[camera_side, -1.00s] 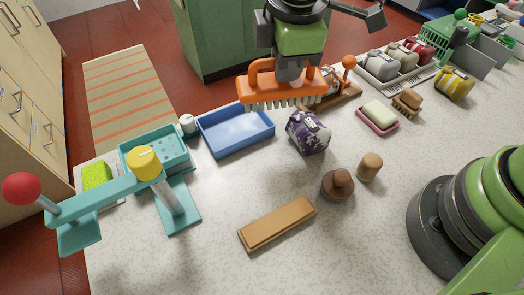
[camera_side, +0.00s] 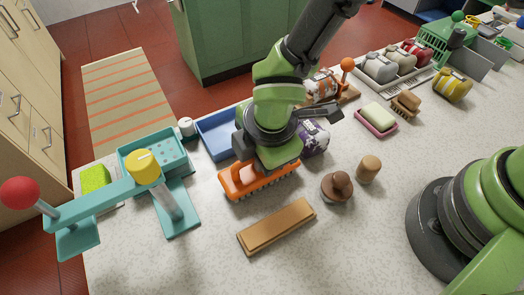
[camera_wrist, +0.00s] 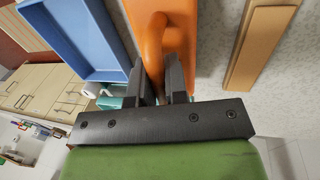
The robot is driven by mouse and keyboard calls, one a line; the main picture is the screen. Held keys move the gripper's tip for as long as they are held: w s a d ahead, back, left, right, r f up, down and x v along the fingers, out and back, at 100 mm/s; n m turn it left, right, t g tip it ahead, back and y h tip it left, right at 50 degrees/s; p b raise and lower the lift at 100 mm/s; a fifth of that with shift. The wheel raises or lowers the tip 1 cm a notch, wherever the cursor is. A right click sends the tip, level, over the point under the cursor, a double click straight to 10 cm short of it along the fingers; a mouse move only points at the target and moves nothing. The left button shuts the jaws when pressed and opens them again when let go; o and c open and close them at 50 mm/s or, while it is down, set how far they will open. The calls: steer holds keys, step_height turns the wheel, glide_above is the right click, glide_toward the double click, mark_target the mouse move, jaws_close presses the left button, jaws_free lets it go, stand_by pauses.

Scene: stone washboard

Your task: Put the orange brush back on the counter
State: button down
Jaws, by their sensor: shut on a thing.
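The orange brush (camera_side: 259,183) is in my gripper (camera_side: 262,162), just above or on the speckled counter (camera_side: 360,230); I cannot tell whether its bristles touch. It lies between the blue tray and the wooden block. In the wrist view, the two dark fingers of my gripper (camera_wrist: 160,82) are shut on the handle of the orange brush (camera_wrist: 152,40). My wrist hides part of the handle in the side view.
The blue tray (camera_side: 209,141) and a purple patterned bundle (camera_side: 318,140) stand behind the brush. A wooden block (camera_side: 276,226) lies in front. Brown knobbed pieces (camera_side: 337,188) stand to the right. A teal stand (camera_side: 180,211) is at left. The front counter is clear.

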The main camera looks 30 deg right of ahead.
steer(key=shift+f, duration=0.2)
steer(key=c, duration=1.1)
jaws_free()
steer(key=shift+c, duration=0.2)
step_height(320, 180, up, 12)
steer(key=s, duration=0.2)
steer(key=d+r+m+t+y, duration=0.1)
steer(key=d+r+m, duration=0.8)
steer(key=d+r, duration=0.1)
steer(key=s+d+r+m+t+y, duration=0.1)
steer(key=s+d+r+m+t, duration=0.3)
steer(key=s+d+m, duration=0.5)
steer(key=shift+s+d+r+m, duration=0.4)
steer(key=shift+s+m, duration=0.25)
steer(key=shift+m, duration=1.45)
